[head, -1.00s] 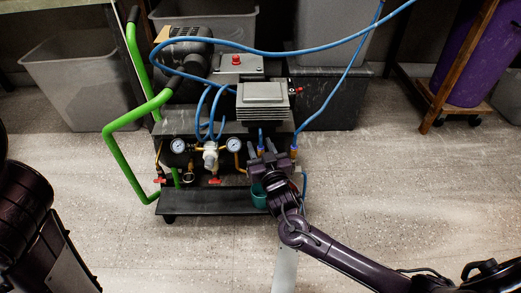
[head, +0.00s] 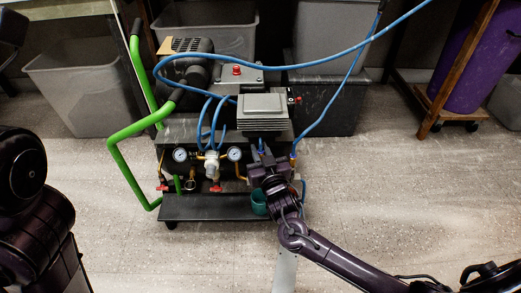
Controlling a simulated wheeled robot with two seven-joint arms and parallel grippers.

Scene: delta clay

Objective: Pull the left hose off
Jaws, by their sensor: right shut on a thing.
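The left hose (head: 261,145) is a short blue length showing just above my right gripper, below the grey finned box on the compressor. My right gripper (head: 264,158) reaches in from the lower right and is shut on this hose; the jaws hide the hose's lower end and its fitting. I cannot tell whether it is still seated. The right hose (head: 318,122) is blue and runs down to a brass fitting (head: 292,156) just right of the gripper. My left arm shows at the left edge, but its gripper is out of view.
The compressor (head: 210,208) has a green handle (head: 128,132), gauges and red valves. A teal cup (head: 259,203) sits on its base below my gripper. Grey bins (head: 85,85) stand behind, and a wooden rack (head: 458,68) stands at right. The floor in front is clear.

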